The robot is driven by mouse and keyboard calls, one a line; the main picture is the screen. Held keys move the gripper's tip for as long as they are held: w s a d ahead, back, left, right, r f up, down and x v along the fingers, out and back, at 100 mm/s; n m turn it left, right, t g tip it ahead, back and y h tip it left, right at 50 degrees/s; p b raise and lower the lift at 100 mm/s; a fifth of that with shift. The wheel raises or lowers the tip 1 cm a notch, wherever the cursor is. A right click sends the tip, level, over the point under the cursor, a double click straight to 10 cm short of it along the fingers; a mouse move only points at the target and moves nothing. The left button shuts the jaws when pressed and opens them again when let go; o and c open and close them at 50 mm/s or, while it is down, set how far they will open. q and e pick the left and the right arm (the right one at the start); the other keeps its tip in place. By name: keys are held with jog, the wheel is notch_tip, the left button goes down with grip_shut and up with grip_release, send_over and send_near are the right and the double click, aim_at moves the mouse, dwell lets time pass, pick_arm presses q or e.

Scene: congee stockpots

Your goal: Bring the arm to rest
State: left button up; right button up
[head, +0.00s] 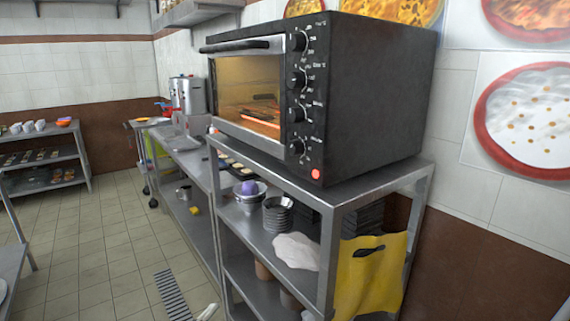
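Neither of my grippers can be made out in the head view. A small pale piece (207,312) shows at the bottom edge left of the shelf, and a pale sliver (563,311) shows at the bottom right corner. I cannot tell what either piece is. No object is seen in a gripper.
A black oven (375,95) with a lit window stands on a metal shelf rack (390,181) close on the right. Bowls (278,213), a white cloth (296,250) and a yellow bag (370,277) are on the rack. A steel pot (187,95) stands behind. The tiled floor (95,235) is open.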

pick_arm(q)
jog(key=s+a+f+n+g+y, duration=0.2)
jog(key=s+f+n, duration=0.4)
jog(key=s+f, duration=0.4)
jog(key=s+a+f+n+g+y, duration=0.2)
jog(key=s+f+n+g, duration=0.2)
jog(key=s+f, duration=0.7)
notch_tip(320, 180, down, 2)
jog(key=shift+a+f+n+g+y, duration=0.3)
jog(key=shift+a+n, duration=0.1)
jog(key=shift+n, duration=0.6)
